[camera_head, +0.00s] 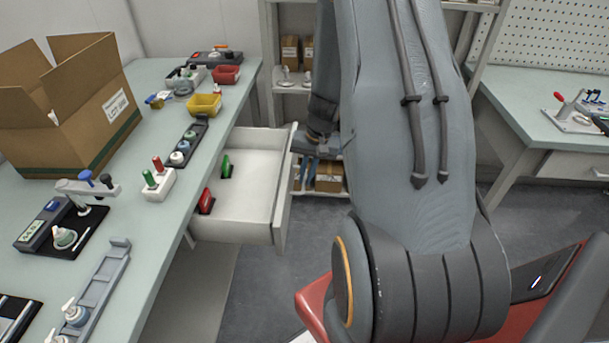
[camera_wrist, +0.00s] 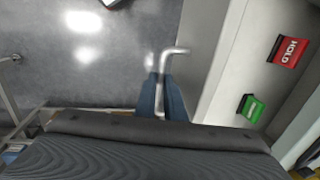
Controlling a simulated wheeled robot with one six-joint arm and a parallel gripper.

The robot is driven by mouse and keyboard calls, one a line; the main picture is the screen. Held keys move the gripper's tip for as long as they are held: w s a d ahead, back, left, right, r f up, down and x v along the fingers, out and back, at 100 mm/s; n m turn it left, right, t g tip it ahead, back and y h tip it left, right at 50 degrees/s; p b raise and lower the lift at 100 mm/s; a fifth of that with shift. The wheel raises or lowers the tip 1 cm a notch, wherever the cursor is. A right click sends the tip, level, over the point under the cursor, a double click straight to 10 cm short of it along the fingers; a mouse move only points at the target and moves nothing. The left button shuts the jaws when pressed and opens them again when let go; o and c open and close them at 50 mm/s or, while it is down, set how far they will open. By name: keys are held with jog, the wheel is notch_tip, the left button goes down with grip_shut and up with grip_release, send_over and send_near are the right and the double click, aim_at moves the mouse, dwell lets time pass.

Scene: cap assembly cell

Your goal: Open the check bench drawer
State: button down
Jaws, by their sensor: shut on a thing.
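The check bench drawer (camera_head: 245,228) is pulled well out from under the left bench (camera_head: 140,215) in the head view. Inside it are a green block (camera_head: 226,166) and a red block (camera_head: 206,201). In the wrist view the red block (camera_wrist: 289,50) reads HOLD and the green block (camera_wrist: 250,108) lies nearer. My gripper (camera_wrist: 164,84) is shut on the metal drawer handle (camera_wrist: 174,52), with its blue fingers on either side of the bar. In the head view my gripper is at the drawer front, and my arm hides part of it.
The bench top holds an open cardboard box (camera_head: 70,120), a yellow bin (camera_head: 204,105), a red bin (camera_head: 226,75), a stand with a green and a red peg (camera_head: 158,182) and a test fixture (camera_head: 70,218). Another bench (camera_head: 540,120) stands at the right. Grey floor lies before the drawer.

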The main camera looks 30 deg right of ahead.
jog(key=shift+s+d, duration=0.1)
jog(key=shift+d, duration=0.05)
jog(key=c, duration=1.8)
grip_release()
jog(key=shift+c, duration=0.2)
jog(key=shift+r, duration=0.1)
notch_tip(320, 180, up, 8)
jog(key=s+d+b, duration=0.1)
jog(key=shift+f, duration=0.25)
jog(key=shift+d, duration=0.1)
jog(key=s+a+r+n, duration=0.2)
jog(key=s+a+r, duration=0.1)
jog(key=a, duration=0.4)
jog(key=s+a+r+n+h, duration=0.1)
jog(key=s+a+r+n, duration=0.2)
jog(key=a, duration=0.4)
jog(key=s+a+r+n, duration=0.2)
jog(key=s+a+r, duration=0.1)
jog(key=s+a, duration=0.2)
jog(key=shift+s+a+n+h, duration=0.3)
jog(key=shift+a+n+h, duration=0.1)
jog(key=shift+a, duration=0.8)
